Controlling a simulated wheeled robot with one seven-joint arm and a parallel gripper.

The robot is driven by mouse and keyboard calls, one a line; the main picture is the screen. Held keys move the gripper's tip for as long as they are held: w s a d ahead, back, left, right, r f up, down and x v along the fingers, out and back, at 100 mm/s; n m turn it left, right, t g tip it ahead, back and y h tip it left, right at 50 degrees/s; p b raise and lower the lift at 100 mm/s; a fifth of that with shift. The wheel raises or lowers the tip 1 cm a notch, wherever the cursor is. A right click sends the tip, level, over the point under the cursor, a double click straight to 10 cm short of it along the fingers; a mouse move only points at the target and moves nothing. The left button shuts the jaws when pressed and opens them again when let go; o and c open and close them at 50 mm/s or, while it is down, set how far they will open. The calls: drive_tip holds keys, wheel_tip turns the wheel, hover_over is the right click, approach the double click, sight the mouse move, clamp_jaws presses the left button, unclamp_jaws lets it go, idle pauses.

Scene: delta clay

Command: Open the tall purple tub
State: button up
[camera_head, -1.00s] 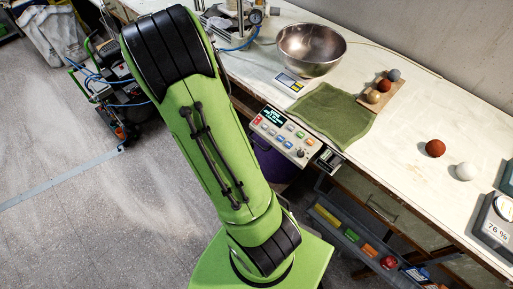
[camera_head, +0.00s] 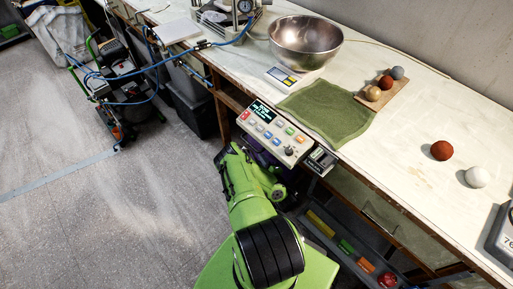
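The purple tub (camera_head: 263,156) stands on the floor below the bench's front edge, under the control panel. Only a small dark purple part of it shows; my green arm and the panel cover the rest. Its lid and its full height cannot be made out. My arm reaches down in front of the tub, with its far links close to it. My gripper's fingers are not visible, so I cannot tell whether they touch the tub.
The control panel (camera_head: 274,133) juts from the bench edge above the tub. A shelf with coloured blocks (camera_head: 346,246) lies to the right, and a dark bin (camera_head: 193,103) to the left. The bench holds a metal bowl (camera_head: 305,40), a green cloth (camera_head: 325,110) and several balls.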

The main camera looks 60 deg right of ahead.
sight(250, 145)
drive_tip(key=b+x, duration=0.3)
drive_tip(key=x, duration=0.8)
drive_tip(key=shift+w, duration=0.2)
drive_tip(key=shift+a, duration=0.1)
drive_tip(key=shift+c, duration=0.4)
clamp_jaws()
